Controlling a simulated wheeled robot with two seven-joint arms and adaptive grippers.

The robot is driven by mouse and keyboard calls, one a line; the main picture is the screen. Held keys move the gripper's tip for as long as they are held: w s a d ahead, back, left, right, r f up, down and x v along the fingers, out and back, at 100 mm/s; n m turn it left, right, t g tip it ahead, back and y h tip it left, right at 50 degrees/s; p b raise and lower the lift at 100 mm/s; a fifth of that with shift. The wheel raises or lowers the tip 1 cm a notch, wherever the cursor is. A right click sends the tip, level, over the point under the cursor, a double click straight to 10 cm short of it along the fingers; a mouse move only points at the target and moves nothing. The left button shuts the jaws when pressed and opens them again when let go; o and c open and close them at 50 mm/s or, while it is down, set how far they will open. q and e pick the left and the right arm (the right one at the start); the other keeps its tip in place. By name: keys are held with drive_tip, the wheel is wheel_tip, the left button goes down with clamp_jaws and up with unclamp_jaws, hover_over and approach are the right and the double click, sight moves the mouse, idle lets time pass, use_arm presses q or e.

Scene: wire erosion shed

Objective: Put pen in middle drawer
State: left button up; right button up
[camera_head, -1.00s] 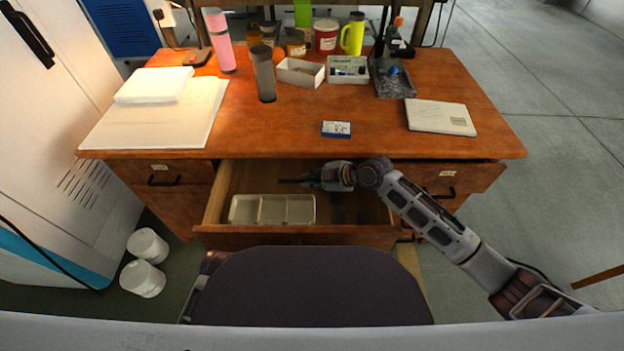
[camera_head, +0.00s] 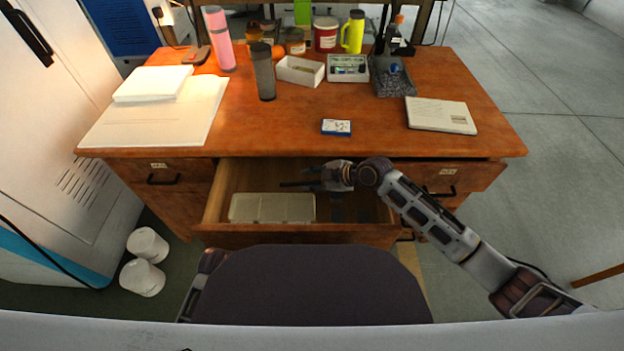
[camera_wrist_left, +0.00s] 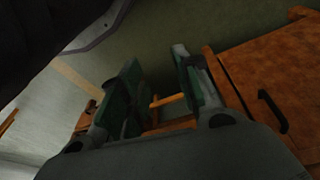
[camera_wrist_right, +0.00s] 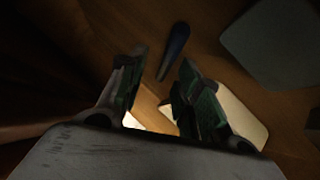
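The middle drawer (camera_head: 225,235) of the wooden desk is pulled out. My right gripper (camera_head: 322,182) is inside it, right of centre. In the right wrist view my right gripper (camera_wrist_right: 160,92) has its fingers apart. The dark blue pen (camera_wrist_right: 175,48) lies just beyond the fingertips, over the drawer floor, its near end in line with the gap. In the head view the pen (camera_head: 294,184) is a thin dark line left of the gripper. My left gripper (camera_wrist_left: 160,90) has its fingers apart and empty, low beside the desk front.
A pale divided tray (camera_head: 272,208) sits at the drawer's front left. Dark flat pieces (camera_head: 363,214) lie to its right. On the desktop are a blue-and-white box (camera_head: 337,127), a dark tumbler (camera_head: 263,72), white boxes and a mesh tray (camera_head: 391,78). The desktop's front middle is mostly clear.

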drive_tip(key=shift+r, duration=0.1)
